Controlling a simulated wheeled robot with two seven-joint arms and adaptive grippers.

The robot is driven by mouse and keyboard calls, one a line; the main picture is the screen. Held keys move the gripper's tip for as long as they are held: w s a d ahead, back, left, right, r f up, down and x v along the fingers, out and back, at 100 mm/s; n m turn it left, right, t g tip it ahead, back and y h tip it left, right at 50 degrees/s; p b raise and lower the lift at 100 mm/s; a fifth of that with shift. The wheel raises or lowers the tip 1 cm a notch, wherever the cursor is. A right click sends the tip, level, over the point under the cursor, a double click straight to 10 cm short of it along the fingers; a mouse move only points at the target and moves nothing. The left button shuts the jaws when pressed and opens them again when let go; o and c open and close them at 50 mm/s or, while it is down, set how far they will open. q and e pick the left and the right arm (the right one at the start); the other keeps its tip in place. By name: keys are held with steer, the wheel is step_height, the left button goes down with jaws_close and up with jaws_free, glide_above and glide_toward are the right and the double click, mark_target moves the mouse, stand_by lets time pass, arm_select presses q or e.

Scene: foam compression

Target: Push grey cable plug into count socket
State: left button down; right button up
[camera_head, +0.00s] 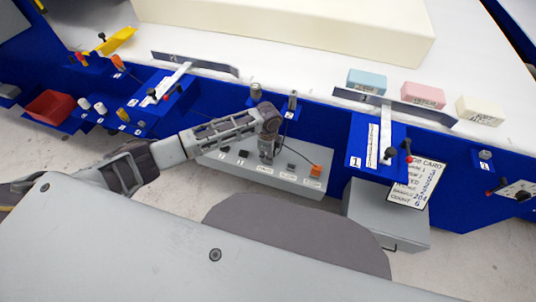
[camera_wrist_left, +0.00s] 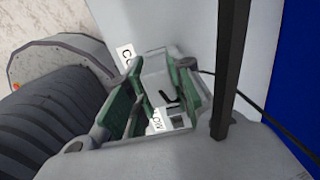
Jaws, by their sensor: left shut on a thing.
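My left gripper (camera_head: 267,153) reaches down from its arm over the grey socket panel (camera_head: 312,184) on the blue bench front. In the left wrist view its green-padded fingers (camera_wrist_left: 160,97) are shut on what looks like the grey cable plug, mostly hidden between them. A thin dark cable (camera_wrist_left: 235,94) runs from the fingers to the right. White labels (camera_head: 265,170) line the panel, too small to read surely; one partly covered label begins with C (camera_wrist_left: 126,56). I cannot tell which socket is the count one, or whether the plug touches it. My right gripper is not in view.
A grey box (camera_head: 385,215) and an order card (camera_head: 416,184) are further right. Blue, pink and cream blocks (camera_head: 423,95) lie on the white table.

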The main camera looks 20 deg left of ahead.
arm_select(q)
steer(key=shift+f, duration=0.2)
steer(key=c, duration=1.2)
jaws_free()
steer(key=shift+o, duration=0.2)
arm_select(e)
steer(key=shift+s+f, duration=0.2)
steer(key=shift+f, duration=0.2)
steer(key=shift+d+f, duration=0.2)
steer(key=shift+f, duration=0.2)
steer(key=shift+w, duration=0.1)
